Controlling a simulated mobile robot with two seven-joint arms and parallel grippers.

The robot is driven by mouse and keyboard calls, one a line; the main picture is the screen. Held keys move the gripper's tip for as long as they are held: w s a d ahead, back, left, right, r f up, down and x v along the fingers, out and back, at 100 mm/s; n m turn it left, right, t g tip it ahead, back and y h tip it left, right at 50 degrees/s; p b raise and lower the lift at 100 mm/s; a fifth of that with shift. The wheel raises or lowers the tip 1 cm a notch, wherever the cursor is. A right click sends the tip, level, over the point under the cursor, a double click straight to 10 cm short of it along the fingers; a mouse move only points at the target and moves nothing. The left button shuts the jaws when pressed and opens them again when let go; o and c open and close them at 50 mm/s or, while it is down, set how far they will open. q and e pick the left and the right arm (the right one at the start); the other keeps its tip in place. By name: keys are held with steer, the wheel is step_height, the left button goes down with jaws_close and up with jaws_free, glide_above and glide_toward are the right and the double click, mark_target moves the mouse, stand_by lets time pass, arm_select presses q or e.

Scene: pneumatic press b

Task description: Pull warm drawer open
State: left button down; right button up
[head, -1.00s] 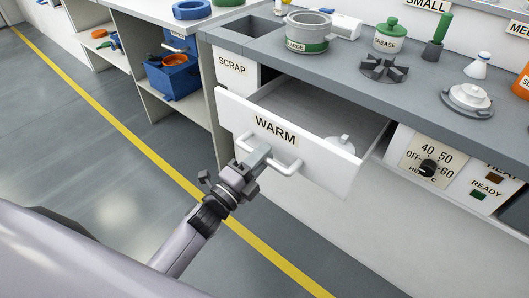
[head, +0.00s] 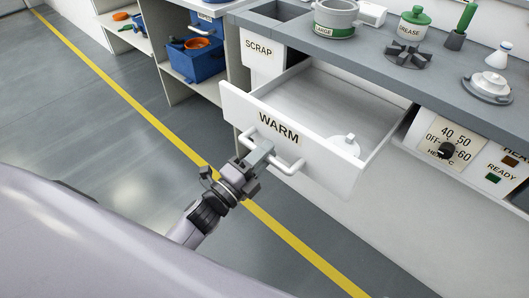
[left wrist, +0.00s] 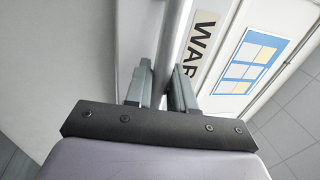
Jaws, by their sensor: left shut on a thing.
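The white drawer labelled WARM (head: 325,158) stands well open from the bench front in the head view. A white lidded part (head: 345,144) lies inside it near the front right. My left gripper (head: 262,153) is shut on the drawer's white bar handle (head: 290,168), near the handle's left part. The left wrist view shows the handle bar (left wrist: 172,45) between the two fingers (left wrist: 160,88), beside the WARM label. My right gripper is in neither view.
The grey bench top (head: 390,70) carries a large pot (head: 335,18), a grease jar (head: 413,22) and a dark star-shaped part (head: 405,54). A heater dial (head: 446,150) is right of the drawer. A blue bin (head: 195,60) stands on a shelf at left. Floor before the drawer is clear.

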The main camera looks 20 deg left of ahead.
arm_select(q)
steer(key=c, duration=1.1)
jaws_free()
steer(key=shift+v, duration=3.6)
steer(key=s+d+f+n+g+y, duration=0.1)
steer(key=s+f+n+g+y, duration=0.65)
steer(key=n, duration=1.15)
steer(key=s+r+h+p, duration=0.1)
steer(key=r+p, duration=0.1)
steer(key=p, duration=0.2)
steer(key=s+r+p, duration=0.1)
steer(key=r+p, duration=0.1)
steer(key=p, duration=0.3)
steer(key=s+r+g+h+p, duration=0.1)
steer(key=s+r+p, duration=0.1)
steer(key=r+p, duration=0.1)
steer(key=shift+a+r+n+h+p, duration=0.1)
steer(key=shift+a+n+h+p, duration=0.25)
steer(key=shift+p, duration=0.55)
